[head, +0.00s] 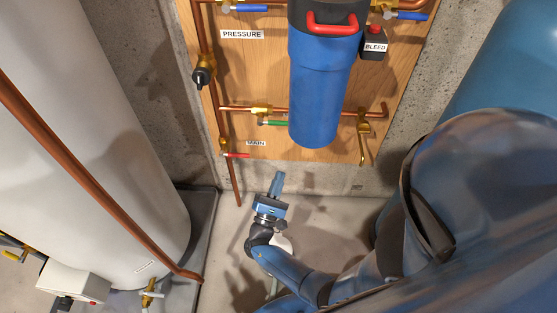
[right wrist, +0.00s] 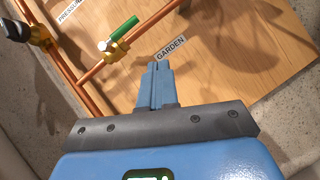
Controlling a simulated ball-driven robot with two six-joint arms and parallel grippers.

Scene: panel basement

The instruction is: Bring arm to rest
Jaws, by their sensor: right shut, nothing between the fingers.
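My right gripper (head: 278,178) is shut and empty in the head view, in front of the bare wall just below the wooden panel. Its arm comes up from the lower right. In the right wrist view the blue fingers (right wrist: 156,72) lie together, and the GARDEN label (right wrist: 171,47) shows just beyond their tips. No contact with the panel is visible. My left gripper is not in view.
The wooden panel (head: 240,70) carries copper pipes, a blue filter housing (head: 318,100), a green lever (head: 275,123) and a red lever (head: 237,155). A pale tank (head: 90,130) stands left, a blue tank (head: 510,65) right. Concrete floor shows below the panel.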

